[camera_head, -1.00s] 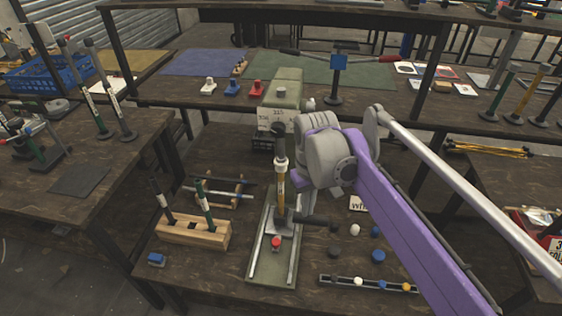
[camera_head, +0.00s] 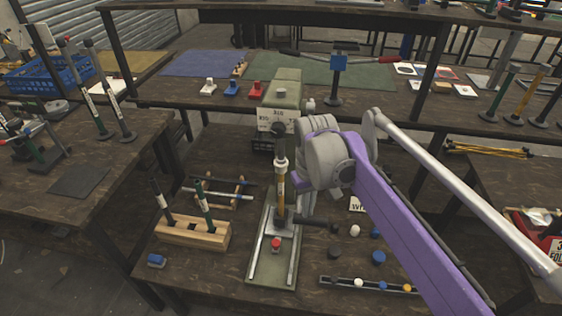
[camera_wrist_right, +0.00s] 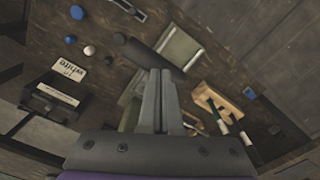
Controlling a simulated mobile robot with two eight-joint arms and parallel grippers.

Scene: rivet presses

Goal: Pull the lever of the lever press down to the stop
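The lever press (camera_head: 279,120) stands at the middle of the near table, with a grey-green head, an upright ram and a railed base plate. Its dark lever (camera_head: 318,223) sticks out to the right, low over the base. In the right wrist view the lever (camera_wrist_right: 152,57) crosses just beyond the fingertips of my right gripper (camera_wrist_right: 160,73). The two fingers lie side by side and look shut. I cannot tell whether they touch the lever. In the head view the right gripper (camera_head: 307,203) points down beside the ram, partly hidden by its wrist. My left gripper is not in view.
A red knob (camera_head: 276,243) sits on the base plate. A wooden block (camera_head: 192,232) holding tools stands to the left, with a blue piece (camera_head: 156,260) nearby. Loose round pieces (camera_head: 378,257) and a narrow tray (camera_head: 340,282) lie to the right.

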